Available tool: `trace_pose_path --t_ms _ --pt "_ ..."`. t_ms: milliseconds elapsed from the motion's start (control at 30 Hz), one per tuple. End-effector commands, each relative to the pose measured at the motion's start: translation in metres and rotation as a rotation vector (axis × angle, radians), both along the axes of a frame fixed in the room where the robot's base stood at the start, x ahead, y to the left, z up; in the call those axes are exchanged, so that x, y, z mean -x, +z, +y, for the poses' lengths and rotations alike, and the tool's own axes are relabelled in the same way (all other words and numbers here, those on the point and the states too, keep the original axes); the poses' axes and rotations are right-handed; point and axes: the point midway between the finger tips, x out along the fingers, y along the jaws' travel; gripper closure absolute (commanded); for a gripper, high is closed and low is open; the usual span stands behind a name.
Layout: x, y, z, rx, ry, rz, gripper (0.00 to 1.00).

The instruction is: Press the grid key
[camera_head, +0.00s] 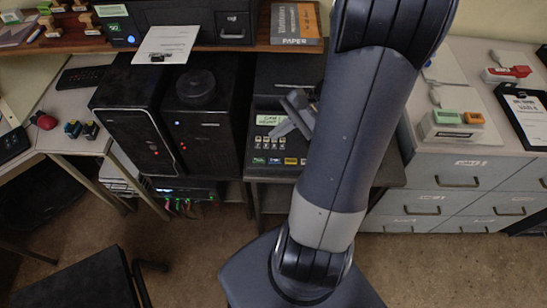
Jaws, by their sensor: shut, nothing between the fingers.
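A black console (262,181) stands on a low stand at the picture's middle. On its front is a row of coloured keys (274,161), with green, blue, yellow and pale faces. Above them are rows of small grey buttons (272,139) and a pale label (270,120). The key lettering is too small to read, so I cannot tell which is the grid key. My gripper (287,129) is shut and empty, over the console's right upper part. My arm hides the console's right side. I cannot tell whether the fingertips touch the panel.
Two black cabinets (141,125) stand left of the console. A wooden shelf (262,43) holding a black box and a paper pack (296,24) runs behind. A chair (75,287) is lower left.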

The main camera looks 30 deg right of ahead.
Motion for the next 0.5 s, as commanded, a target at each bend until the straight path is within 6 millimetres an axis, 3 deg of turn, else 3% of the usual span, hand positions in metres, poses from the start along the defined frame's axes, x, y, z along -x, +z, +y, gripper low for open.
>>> trace_pose_path --t_ms 267,500 --pt "0.0 -0.016 0.0 0.0 -0.001 0.001 1.0" --pt "0.0 -0.048 0.0 0.0 -0.001 0.001 1.0"
